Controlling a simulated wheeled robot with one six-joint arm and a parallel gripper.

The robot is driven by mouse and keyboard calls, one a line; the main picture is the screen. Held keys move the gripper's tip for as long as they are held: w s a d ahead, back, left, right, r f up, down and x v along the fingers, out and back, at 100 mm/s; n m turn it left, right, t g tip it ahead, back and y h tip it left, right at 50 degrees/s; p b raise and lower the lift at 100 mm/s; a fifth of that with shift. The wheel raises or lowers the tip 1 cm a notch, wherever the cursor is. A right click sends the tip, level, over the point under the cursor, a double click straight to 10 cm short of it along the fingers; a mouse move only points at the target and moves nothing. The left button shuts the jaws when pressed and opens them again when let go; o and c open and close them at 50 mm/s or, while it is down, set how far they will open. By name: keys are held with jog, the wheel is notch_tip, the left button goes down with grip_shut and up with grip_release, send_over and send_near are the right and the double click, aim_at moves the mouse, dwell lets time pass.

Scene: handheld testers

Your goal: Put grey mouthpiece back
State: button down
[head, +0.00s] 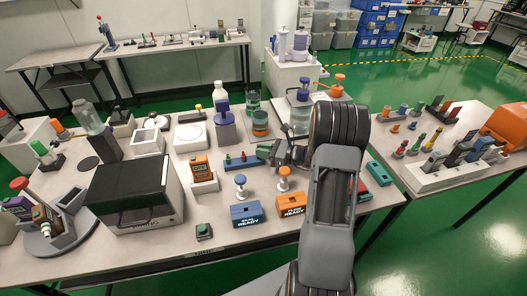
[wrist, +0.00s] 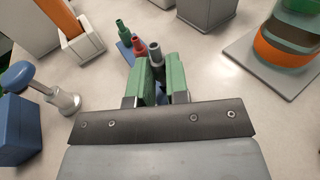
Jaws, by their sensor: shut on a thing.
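The grey mouthpiece (wrist: 156,52) shows in the wrist view, between and just beyond the green-padded fingertips of my gripper (wrist: 160,72). My gripper is shut on it. A small blue rack (wrist: 124,50) lies below and to the left, with a green mouthpiece (wrist: 122,31) and a red mouthpiece (wrist: 138,46) standing in it. The grey piece lines up with the rack's near end; its lower end is hidden, so I cannot tell whether it is seated. In the head view my gripper (head: 279,153) is at the right end of the blue rack (head: 240,163).
A blue box (head: 246,213) and an orange box (head: 289,204) stand in front of the rack, with a blue-topped stamp (wrist: 40,88) near my gripper. An orange and green round container (wrist: 282,45) stands to the right.

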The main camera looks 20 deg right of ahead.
jog(key=shift+s+f+b, duration=0.15)
jog(key=shift+f+b, duration=0.25)
jog(key=shift+f, duration=0.2)
jog(key=c, duration=1.1)
grip_release()
jog(key=shift+a+f, duration=0.1)
jog(key=shift+f, duration=0.1)
jog(key=shift+r, duration=0.25)
jog(key=v, duration=0.8)
jog(key=r+p+v, duration=0.1)
jog(key=v, duration=0.3)
jog(key=shift+r, duration=0.1)
